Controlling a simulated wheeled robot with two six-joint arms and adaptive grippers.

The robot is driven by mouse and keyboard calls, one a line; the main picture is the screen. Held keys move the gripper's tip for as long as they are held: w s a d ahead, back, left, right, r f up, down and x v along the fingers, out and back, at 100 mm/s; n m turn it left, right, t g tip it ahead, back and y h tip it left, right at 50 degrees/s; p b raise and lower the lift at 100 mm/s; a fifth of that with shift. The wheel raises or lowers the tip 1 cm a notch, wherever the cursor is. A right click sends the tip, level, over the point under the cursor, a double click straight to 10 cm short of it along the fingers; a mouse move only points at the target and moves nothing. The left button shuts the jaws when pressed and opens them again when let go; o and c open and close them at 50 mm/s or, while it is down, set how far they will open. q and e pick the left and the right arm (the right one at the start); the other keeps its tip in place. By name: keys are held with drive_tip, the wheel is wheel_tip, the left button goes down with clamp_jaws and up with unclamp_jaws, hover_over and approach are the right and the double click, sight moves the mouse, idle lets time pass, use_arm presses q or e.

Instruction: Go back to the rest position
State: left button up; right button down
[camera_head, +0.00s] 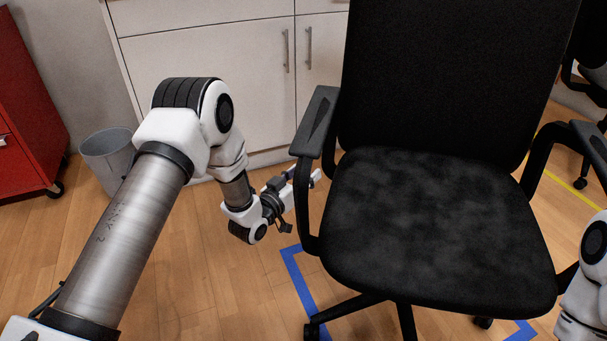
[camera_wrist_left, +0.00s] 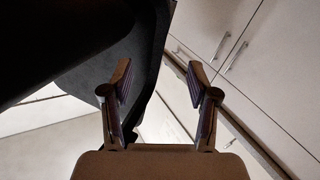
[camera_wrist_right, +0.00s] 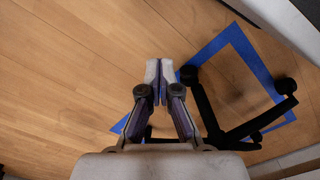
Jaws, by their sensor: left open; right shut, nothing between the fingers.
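My left gripper (camera_head: 306,177) is beside the left armrest of a black office chair (camera_head: 430,220) in the head view, its tips partly behind that armrest. In the left wrist view the left gripper (camera_wrist_left: 158,85) has its fingers apart with nothing between them, and the dark chair (camera_wrist_left: 95,50) fills the upper left. In the right wrist view my right gripper (camera_wrist_right: 159,75) has its fingertips together and empty, above the wooden floor beside the chair's base (camera_wrist_right: 215,125). In the head view only part of my right arm shows at the right edge, and its gripper is out of sight.
White cabinets (camera_head: 215,70) stand behind the chair. A grey bin (camera_head: 107,155) and a red wheeled cabinet (camera_head: 28,120) are at the left. Blue tape (camera_head: 300,285) marks the floor under the chair. Another black chair (camera_head: 590,60) stands at the right. Open floor lies at lower left.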

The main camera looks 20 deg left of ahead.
idle(0.3)
use_arm(q)
drive_tip(key=s+d+f+g+y+p, duration=0.25)
drive_tip(key=s+f+g, duration=0.65)
drive_tip(key=s+f, duration=1)
drive_tip(key=s+a+f+g+y, duration=0.15)
drive_tip(key=s+g, duration=0.75)
drive_tip(key=s, duration=1.5)
wheel_tip(320, 180, up, 38)
drive_tip(key=p, duration=3.8)
drive_tip(key=shift+w+r, duration=0.2)
